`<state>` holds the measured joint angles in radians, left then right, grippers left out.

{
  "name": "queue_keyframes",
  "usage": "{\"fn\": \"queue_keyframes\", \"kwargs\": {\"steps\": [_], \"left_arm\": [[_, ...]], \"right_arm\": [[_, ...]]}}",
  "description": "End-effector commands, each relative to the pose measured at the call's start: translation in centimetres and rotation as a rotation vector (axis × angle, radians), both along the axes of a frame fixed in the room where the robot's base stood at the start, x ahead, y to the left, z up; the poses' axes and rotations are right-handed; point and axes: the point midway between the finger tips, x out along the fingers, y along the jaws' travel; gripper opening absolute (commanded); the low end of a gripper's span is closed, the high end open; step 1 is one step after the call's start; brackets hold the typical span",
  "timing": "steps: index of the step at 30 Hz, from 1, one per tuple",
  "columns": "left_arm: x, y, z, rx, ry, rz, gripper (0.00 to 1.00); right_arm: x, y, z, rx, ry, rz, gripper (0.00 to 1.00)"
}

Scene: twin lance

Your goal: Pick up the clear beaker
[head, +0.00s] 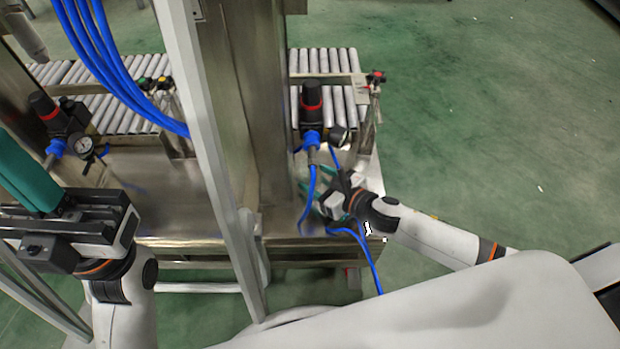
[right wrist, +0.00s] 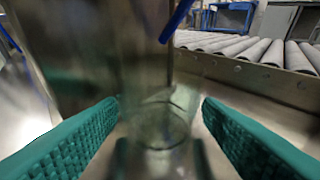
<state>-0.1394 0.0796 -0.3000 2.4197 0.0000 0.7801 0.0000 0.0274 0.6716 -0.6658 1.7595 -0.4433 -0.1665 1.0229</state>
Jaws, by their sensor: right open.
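The clear beaker (right wrist: 158,125) shows in the right wrist view as a faint see-through cylinder with a round rim or base ring, between the teal fingers. My right gripper (right wrist: 160,104) is open, with one finger on each side of the beaker and a visible gap to each. In the head view my right gripper (head: 322,190) is low over the right end of the steel bench; I cannot make out the beaker there. My left gripper (head: 28,172) is at the left edge, its teal finger pads raised above the bench; I cannot tell whether they are apart.
A black and red regulator (head: 312,115) with blue hoses (head: 307,205) stands close to my right gripper. Roller conveyors (head: 120,110) lie behind. Green floor is open at right.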

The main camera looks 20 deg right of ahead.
Motion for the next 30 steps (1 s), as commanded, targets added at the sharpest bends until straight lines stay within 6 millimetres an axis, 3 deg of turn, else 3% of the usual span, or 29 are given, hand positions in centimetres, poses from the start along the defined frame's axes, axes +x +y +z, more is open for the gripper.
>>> {"fn": "queue_keyframes", "kwargs": {"steps": [3, 11, 18, 30], "left_arm": [[0.02, -0.03, 0.12, 0.001, -0.016, 0.001, 0.00], [0.08, -0.06, 0.31, 0.002, -0.017, 0.001, 0.00], [0.07, -0.07, 0.30, 0.002, -0.017, 0.001, 0.00], [-0.07, -0.03, 0.81, -0.001, -0.023, 0.000, 0.00]], "right_arm": [[0.93, 0.53, -0.33, 0.001, -0.002, 0.001, 0.60], [1.08, 0.65, -0.34, 0.002, 0.001, 0.000, 0.60], [1.07, 0.65, -0.33, 0.001, 0.001, 0.001, 0.26], [1.08, 0.65, 0.41, 0.002, 0.000, 0.001, 0.26]]}}
